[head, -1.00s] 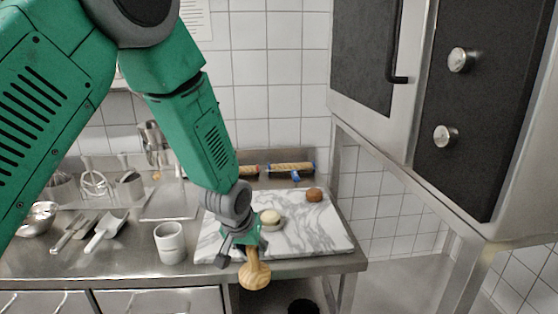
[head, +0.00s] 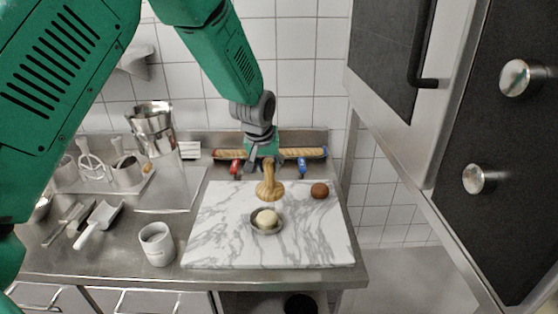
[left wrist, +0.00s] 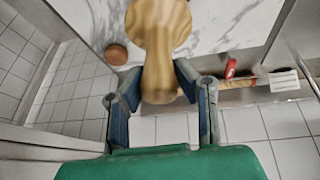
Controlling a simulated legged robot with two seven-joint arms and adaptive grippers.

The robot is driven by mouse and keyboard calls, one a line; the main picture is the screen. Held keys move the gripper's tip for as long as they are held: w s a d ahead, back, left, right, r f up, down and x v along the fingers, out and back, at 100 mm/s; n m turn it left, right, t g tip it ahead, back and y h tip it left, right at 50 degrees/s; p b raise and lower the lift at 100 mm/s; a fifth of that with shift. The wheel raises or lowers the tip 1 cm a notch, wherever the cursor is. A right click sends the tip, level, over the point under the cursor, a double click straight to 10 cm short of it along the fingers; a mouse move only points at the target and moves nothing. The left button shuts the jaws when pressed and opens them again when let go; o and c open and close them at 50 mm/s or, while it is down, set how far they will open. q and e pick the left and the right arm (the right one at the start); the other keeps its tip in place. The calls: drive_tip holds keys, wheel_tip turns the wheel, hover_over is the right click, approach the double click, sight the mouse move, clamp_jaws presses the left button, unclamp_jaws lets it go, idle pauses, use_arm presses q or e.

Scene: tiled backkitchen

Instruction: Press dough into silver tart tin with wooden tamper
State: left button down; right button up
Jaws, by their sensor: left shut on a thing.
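The silver tart tin (head: 269,232) sits on the marble board (head: 215,230) with a pale ball of dough (head: 266,217) in it. My left gripper (head: 264,164) is shut on the wooden tamper (head: 269,187), whose wide foot points down. In the head view the tamper shows just behind the tin, apart from it and seemingly above the board. In the left wrist view the tamper (left wrist: 158,45) has its handle between the two fingers (left wrist: 161,92), and its foot hides the tin and dough. My right gripper is not in view.
A white cup (head: 157,244) stands left of the board. Rolling pins (head: 313,153) lie along the back wall. Scoops and a whisk (head: 95,172) are at the left. A steel cabinet (head: 395,125) hangs at the right.

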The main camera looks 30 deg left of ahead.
sight(265, 185)
use_arm(q)
drive_tip(key=shift+s+a+f+b, duration=0.65)
drive_tip(key=shift+s+a+b, duration=0.05)
drive_tip(key=shift+s+b, duration=0.05)
drive_tip(key=b+x, duration=0.2)
drive_tip(key=x, duration=0.1)
drive_tip(key=shift+f, duration=0.3)
drive_tip(key=shift+d+f+b, duration=0.25)
drive_tip(key=shift+b, duration=0.2)
drive_tip(key=shift+s+d+f+b, duration=0.3)
drive_tip(key=shift+d+f, duration=0.15)
drive_tip(key=shift+f, duration=0.2)
drive_tip(key=shift+w+a+f, duration=0.15)
drive_tip(key=shift+f, duration=0.1)
drive_tip(key=shift+a+f, duration=0.1)
drive_tip(key=shift+a, duration=0.4)
drive_tip(key=shift+d, duration=0.5)
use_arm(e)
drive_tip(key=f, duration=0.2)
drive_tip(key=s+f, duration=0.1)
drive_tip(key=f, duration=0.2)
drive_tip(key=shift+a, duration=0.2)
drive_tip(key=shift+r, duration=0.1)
